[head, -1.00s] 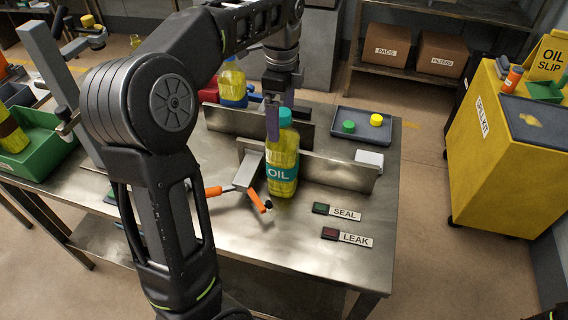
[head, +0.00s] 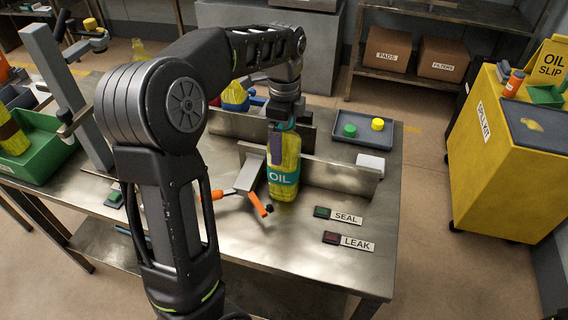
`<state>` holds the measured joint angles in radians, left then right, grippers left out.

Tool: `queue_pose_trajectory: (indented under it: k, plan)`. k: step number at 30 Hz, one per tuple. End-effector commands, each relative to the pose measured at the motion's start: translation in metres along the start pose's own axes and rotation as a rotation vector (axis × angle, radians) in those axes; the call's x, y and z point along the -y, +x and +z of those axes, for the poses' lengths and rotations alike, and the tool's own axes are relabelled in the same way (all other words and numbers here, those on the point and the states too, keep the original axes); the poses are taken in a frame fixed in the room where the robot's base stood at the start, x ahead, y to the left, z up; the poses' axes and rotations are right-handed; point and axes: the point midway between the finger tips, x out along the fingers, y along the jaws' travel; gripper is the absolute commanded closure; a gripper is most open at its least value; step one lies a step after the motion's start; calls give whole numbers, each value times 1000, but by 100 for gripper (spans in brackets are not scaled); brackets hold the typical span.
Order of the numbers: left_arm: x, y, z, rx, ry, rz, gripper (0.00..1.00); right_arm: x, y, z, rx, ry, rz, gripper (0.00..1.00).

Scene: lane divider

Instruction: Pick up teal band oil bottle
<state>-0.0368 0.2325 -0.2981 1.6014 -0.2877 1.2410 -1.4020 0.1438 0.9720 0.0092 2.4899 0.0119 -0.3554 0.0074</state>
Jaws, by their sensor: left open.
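The teal band oil bottle (head: 285,186) stands upright on the metal table in the head view, filled with yellow oil and labelled OIL. It is in front of the divider panels. My left gripper (head: 280,148) points down over the bottle's top, with a finger beside its upper body. The jaws are open, and the gripper hides the cap. My right gripper is not in view.
Low metal dividers (head: 335,175) stand right behind the bottle. An orange-handled clamp (head: 259,204) lies close at its left. SEAL (head: 322,212) and LEAK (head: 331,238) buttons are at front right. A tray (head: 362,132) holds green and yellow caps.

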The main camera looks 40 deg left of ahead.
Motion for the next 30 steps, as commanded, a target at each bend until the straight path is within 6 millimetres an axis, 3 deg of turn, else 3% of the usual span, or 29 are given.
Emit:
queue_pose_trajectory:
  k: [15,30]
  plan:
    - [0,0,0,0,0,0,2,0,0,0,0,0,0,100]
    - [0,0,0,0,0,0,42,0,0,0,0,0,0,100]
